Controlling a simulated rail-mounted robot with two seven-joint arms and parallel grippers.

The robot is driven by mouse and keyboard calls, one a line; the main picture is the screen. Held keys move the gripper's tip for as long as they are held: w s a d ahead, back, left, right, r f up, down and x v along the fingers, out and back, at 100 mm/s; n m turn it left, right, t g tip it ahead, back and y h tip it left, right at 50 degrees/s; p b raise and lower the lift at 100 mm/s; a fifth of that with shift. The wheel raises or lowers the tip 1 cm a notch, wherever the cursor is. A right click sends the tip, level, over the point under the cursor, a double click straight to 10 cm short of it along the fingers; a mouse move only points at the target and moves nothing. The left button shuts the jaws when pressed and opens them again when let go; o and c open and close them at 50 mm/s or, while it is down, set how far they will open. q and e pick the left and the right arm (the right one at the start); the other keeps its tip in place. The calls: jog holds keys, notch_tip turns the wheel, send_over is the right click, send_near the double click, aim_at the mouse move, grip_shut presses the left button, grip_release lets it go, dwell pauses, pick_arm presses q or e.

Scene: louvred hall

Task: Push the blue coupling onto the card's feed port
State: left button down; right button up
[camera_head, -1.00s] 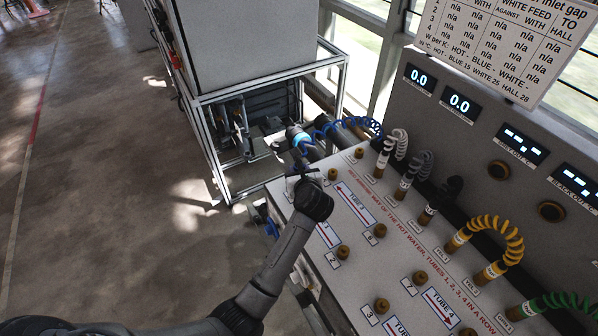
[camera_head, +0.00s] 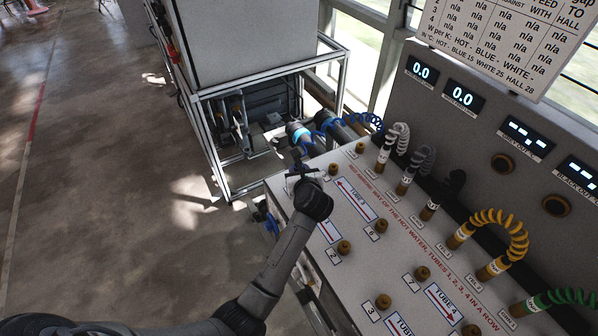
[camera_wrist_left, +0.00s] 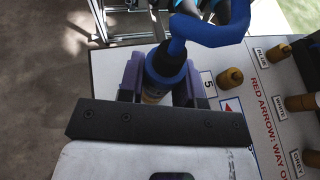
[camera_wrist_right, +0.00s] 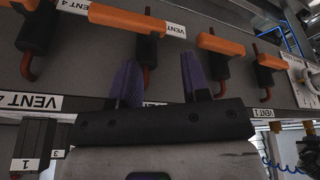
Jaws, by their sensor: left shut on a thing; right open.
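My left gripper (camera_head: 303,172) is over the far left corner of the sloped white board. It is shut on the blue coupling (camera_wrist_left: 166,72), a dark blue sleeve with a thick blue tube (camera_wrist_left: 212,30). A pale tan piece shows below the sleeve between the fingers; I cannot tell whether the coupling is seated on a port. Brass port 5 (camera_wrist_left: 230,78) is bare, just right of the coupling. The card (camera_head: 510,35) hangs at upper right, partly cut off. My right gripper (camera_wrist_right: 160,82) is open and empty, facing vent handles.
The board (camera_head: 285,190) carries brass ports, including port 2 (camera_head: 344,247) and port 6 (camera_head: 380,227). White, grey, black, yellow and green tubes stand along its back. Orange vent handles (camera_wrist_right: 125,18) are close to my right gripper. Open floor lies left.

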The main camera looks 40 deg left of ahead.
pick_arm(q)
jog(key=c, duration=0.7)
grip_release()
pick_arm(e)
jog(key=shift+a, duration=0.1)
jog(key=shift+r, duration=0.1)
pick_arm(q)
jog(key=shift+s+d+r+p, duration=0.1)
jog(key=shift+d+r+p, duration=0.05)
jog(key=shift+r+p, duration=0.25)
jog(key=d+r+p, duration=0.1)
jog(key=s+d+r+p, duration=0.1)
jog(key=r+p, duration=0.1)
jog(key=s+d+r+p, duration=0.1)
jog(key=r+p, duration=0.1)
jog(key=shift+s, duration=0.1)
pick_arm(e)
notch_tip(320, 180, up, 6)
jog(key=shift+f, duration=0.15)
pick_arm(q)
jog(key=shift+r, duration=0.1)
